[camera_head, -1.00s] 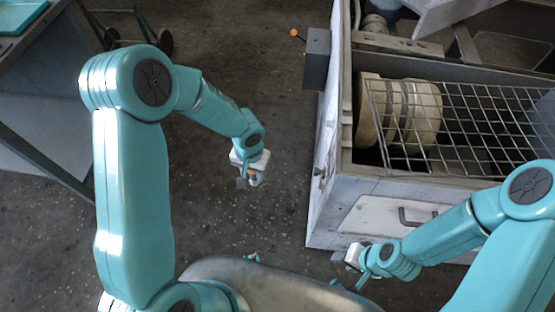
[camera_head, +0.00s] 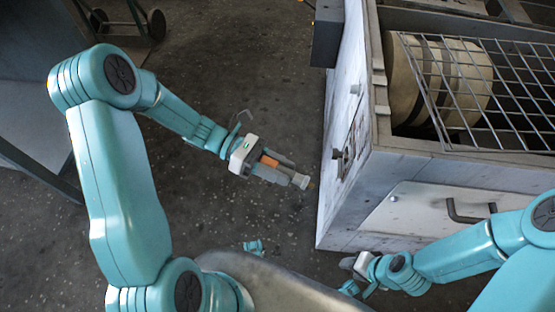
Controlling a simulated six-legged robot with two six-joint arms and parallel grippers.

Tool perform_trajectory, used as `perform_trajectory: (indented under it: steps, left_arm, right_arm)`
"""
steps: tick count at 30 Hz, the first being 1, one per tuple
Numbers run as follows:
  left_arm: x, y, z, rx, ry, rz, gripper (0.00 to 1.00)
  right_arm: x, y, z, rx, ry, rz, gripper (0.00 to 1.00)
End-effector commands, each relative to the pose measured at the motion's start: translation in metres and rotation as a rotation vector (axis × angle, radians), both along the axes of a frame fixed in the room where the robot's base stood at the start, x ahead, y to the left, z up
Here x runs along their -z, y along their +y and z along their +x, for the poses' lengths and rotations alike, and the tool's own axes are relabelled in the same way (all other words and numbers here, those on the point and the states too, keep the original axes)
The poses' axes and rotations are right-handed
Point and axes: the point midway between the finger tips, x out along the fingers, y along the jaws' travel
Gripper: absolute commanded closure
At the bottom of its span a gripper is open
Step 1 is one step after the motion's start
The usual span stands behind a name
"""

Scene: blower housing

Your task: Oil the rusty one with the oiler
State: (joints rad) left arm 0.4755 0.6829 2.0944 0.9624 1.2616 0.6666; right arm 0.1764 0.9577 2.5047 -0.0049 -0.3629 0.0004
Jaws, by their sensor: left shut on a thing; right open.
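My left gripper (camera_head: 270,168) is shut on what looks like the oiler (camera_head: 299,180), a small grey object with an orange part and a pale end. A thin curved piece shows beside the wrist. The held object points right, towards the housing's side wall, with a gap between them. On that wall are a dark, brownish fitting (camera_head: 347,152) and a small pale one (camera_head: 355,88) above it. The dark one looks rusty, but details are too small to be sure. My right gripper (camera_head: 357,268) is open and empty, low in front of the housing's drawer-like front.
The large pale housing (camera_head: 345,215) fills the right side, with a wire grid (camera_head: 500,85) over a cream drum (camera_head: 405,85). A dark box (camera_head: 327,35) juts from its wall. A handle (camera_head: 465,215) sticks out of its front panel.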

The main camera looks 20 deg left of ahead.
Motion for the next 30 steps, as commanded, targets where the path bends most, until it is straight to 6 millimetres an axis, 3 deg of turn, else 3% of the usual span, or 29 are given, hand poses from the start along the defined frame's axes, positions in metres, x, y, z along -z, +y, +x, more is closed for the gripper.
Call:
perform_trajectory:
  steps: [1,3,9,21,30]
  left_arm:
    - [0.007,0.006,0.012,-0.082,-0.003,-0.046,1.00]
    - [0.003,0.014,0.026,-0.173,-0.010,-0.095,1.00]
    - [-0.005,0.023,0.046,-0.280,-0.024,-0.148,1.00]
    - [-0.005,-0.012,0.056,-0.275,-0.024,-0.149,1.00]
    - [-0.006,-0.028,0.062,-0.277,-0.023,-0.147,1.00]
  right_arm:
    - [0.018,0.000,0.000,0.000,0.000,0.000,0.57]
    - [0.025,0.000,0.000,0.000,0.000,0.000,0.57]
    - [0.030,0.000,0.000,0.000,0.000,0.000,0.57]
    - [0.041,0.000,0.000,0.000,0.000,0.000,0.57]
    - [0.036,0.000,0.000,0.000,-0.001,0.000,0.57]
